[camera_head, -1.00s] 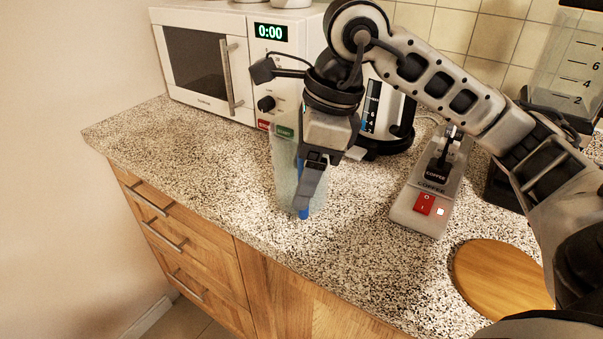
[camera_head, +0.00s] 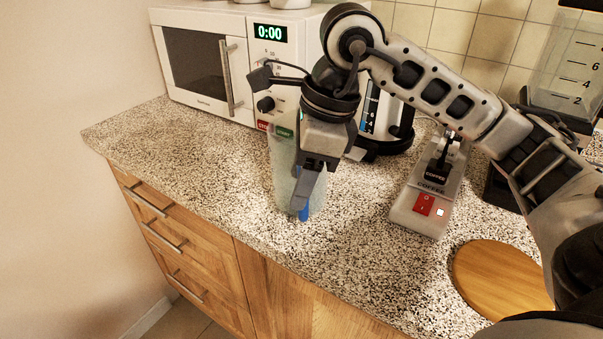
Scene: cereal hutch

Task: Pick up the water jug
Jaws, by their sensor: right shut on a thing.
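The water jug (camera_head: 282,180) is a pale, see-through blue-green vessel standing upright near the counter's front edge, in front of the microwave. My right gripper (camera_head: 303,197) points down at its front right side and covers much of it. The gripper is shut on the jug, but the fingers hide the exact place of contact. A blue strip shows just below the fingers. The jug's base appears to be on the counter. My left gripper is not in view.
A white microwave (camera_head: 206,108) stands behind the jug. A kettle (camera_head: 402,132) is behind my right wrist. A coffee machine part with a red switch (camera_head: 424,204) and a round wooden board (camera_head: 497,275) lie to the right. Speckled counter (camera_head: 190,150) is clear at left.

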